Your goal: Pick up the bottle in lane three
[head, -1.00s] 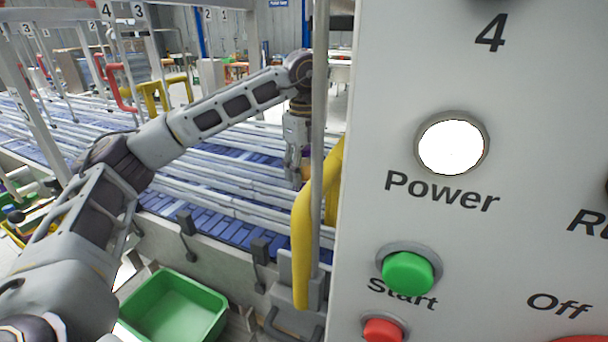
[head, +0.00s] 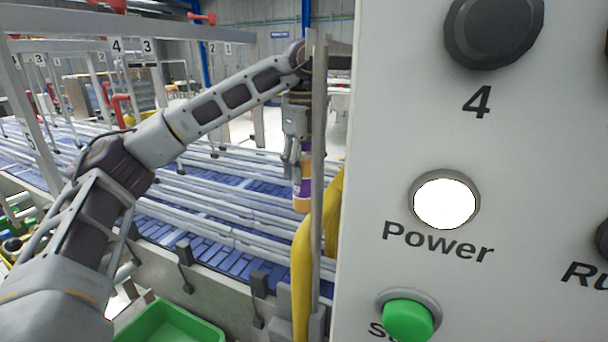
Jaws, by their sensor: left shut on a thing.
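My left arm reaches in from the left over the conveyor lanes. My left gripper (head: 297,172) points down and is shut on a bottle (head: 302,194). The bottle has a purple label and an orange-yellow lower part. It hangs upright and appears to be above the blue conveyor (head: 215,246). A grey post and the yellow rail hide part of the gripper and the bottle's right side. My right gripper is not in view.
A control panel (head: 400,150) with Power and Start buttons fills the right side. A yellow guard rail (head: 301,270) and grey post (head: 319,150) stand close beside the bottle. A green bin (head: 170,325) is below, in front of the conveyor. Numbered signs stand behind.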

